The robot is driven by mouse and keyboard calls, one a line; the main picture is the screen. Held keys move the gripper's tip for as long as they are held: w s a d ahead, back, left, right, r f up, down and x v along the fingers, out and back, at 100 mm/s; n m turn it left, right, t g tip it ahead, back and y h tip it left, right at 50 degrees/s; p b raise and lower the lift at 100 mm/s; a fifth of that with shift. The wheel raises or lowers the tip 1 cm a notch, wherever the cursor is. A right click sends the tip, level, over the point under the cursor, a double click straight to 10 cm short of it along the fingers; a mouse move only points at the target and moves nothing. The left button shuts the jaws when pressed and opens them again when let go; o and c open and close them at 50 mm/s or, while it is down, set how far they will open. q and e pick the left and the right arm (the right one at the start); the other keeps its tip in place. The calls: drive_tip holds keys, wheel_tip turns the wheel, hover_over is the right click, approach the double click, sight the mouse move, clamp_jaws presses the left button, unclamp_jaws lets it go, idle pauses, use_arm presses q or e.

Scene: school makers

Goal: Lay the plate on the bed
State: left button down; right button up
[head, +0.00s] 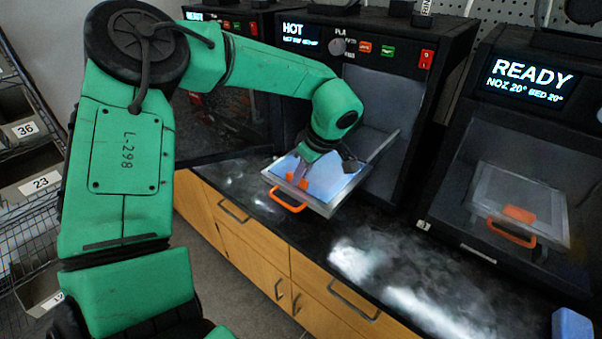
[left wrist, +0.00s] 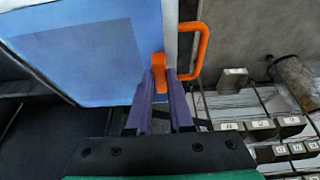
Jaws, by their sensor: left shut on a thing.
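My left gripper (head: 297,180) reaches down at the front of the middle printer, which reads HOT. In the left wrist view its purple fingers (left wrist: 161,88) are shut on an orange tab (left wrist: 158,66) at the edge of a flat blue plate (left wrist: 80,60). The plate (head: 338,181) lies level over a grey-framed bed (head: 322,208) with an orange loop handle (head: 288,205), which sticks out of the printer. The handle also shows in the left wrist view (left wrist: 204,50). I cannot tell whether plate and bed touch. My right gripper is not in view.
The HOT printer's chamber (head: 385,105) is open behind the plate. A READY printer (head: 520,80) at right has its own orange-handled tray (head: 518,213) inside. The dark worktop (head: 400,255) in front is mostly clear. A blue block (head: 572,325) sits at lower right; shelves stand at left.

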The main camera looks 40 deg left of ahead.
use_arm(q)
drive_tip(key=c, duration=0.8)
unclamp_jaws()
drive_tip(key=shift+r, duration=0.1)
drive_tip(key=shift+d+r, duration=0.15)
drive_tip(key=shift+r, duration=0.1)
drive_tip(key=b+v, duration=0.1)
drive_tip(key=v, duration=1)
drive_tip(key=shift+r, duration=0.2)
